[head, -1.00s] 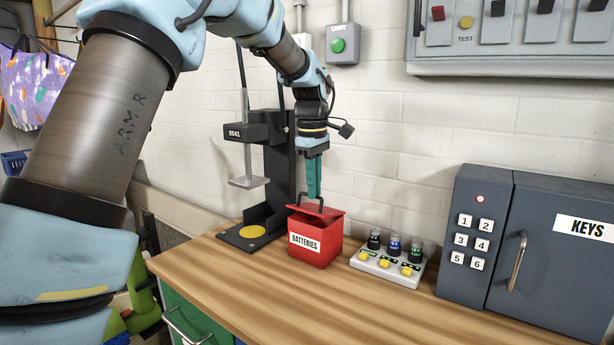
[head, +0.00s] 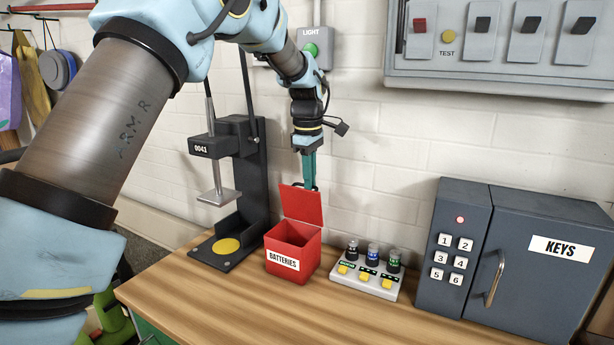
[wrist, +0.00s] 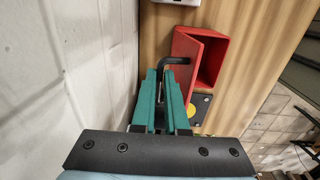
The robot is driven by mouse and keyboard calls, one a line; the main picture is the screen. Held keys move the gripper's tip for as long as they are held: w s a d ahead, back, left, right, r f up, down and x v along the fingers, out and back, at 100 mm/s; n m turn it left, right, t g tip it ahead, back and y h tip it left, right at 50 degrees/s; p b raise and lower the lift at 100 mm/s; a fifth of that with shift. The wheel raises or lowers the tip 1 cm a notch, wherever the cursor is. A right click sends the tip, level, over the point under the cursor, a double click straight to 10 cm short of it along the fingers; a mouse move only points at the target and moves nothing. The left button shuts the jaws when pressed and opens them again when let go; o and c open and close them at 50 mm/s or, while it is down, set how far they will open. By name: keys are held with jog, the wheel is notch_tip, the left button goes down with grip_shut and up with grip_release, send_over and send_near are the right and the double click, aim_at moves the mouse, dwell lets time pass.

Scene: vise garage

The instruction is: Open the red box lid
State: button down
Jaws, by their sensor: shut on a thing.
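The red box (head: 292,252) labelled BATTERIES stands on the wooden workbench. Its red lid (head: 302,204) is swung up at the back and stands close to upright, so the dark inside of the box shows. My gripper (head: 308,180) is at the top edge of the lid, pointing down. In the wrist view, my gripper's green fingers (wrist: 166,95) are closed around the lid's black handle (wrist: 175,61). The lid (wrist: 188,62) and the open box (wrist: 212,60) also show there.
A black press (head: 235,190) marked 0041 stands left of the box. A grey panel with yellow buttons (head: 366,272) sits close on the right. A dark key cabinet (head: 545,265) is farther right. The white wall is close behind the lid; the front bench is clear.

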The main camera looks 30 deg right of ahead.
jog(key=shift+w+d+f, duration=0.25)
jog(key=shift+d+f, duration=0.1)
jog(key=shift+d, duration=0.15)
jog(key=c, duration=0.9)
grip_release()
jog(key=shift+r, duration=0.15)
jog(key=shift+c, duration=0.2)
